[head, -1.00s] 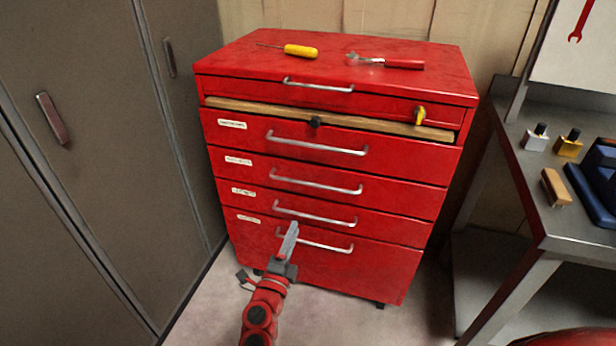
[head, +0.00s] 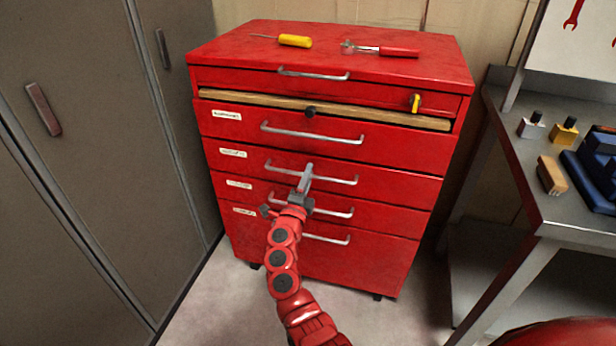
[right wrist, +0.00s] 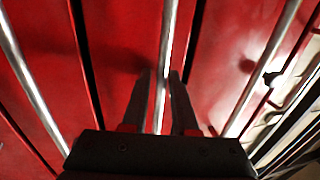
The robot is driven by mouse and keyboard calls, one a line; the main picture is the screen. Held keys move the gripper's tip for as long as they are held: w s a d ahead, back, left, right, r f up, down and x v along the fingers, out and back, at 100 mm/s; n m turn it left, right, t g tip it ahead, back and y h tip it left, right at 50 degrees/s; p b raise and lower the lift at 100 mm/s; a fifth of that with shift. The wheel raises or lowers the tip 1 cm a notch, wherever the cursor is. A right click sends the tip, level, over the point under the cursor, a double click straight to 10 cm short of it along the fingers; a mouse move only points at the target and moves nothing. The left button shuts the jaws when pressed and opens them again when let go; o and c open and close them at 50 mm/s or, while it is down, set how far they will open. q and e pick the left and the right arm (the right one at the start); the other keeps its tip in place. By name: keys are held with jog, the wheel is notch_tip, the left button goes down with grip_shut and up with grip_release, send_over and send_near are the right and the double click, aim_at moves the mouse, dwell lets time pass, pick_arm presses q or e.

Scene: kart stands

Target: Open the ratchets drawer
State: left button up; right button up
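The red tool cabinet (head: 320,100) shows several closed drawers with silver bar handles and small white labels on their left, too small to read. My right gripper (head: 308,172) is in front of the second labelled drawer from the top, at its handle (head: 335,180). In the right wrist view, its two fingers (right wrist: 162,100) stand open on either side of that handle bar (right wrist: 165,50), which runs between them. Contact with the bar cannot be told. My left gripper is out of view.
A wooden strip (head: 350,113) with a dark knob and a yellow-tagged catch spans the front below the top drawer. A yellow screwdriver (head: 294,40) and a red-handled ratchet (head: 398,51) lie on top. Grey lockers (head: 90,150) stand left, a metal bench (head: 580,215) right.

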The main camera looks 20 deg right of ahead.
grip_shut()
dwell(1.4)
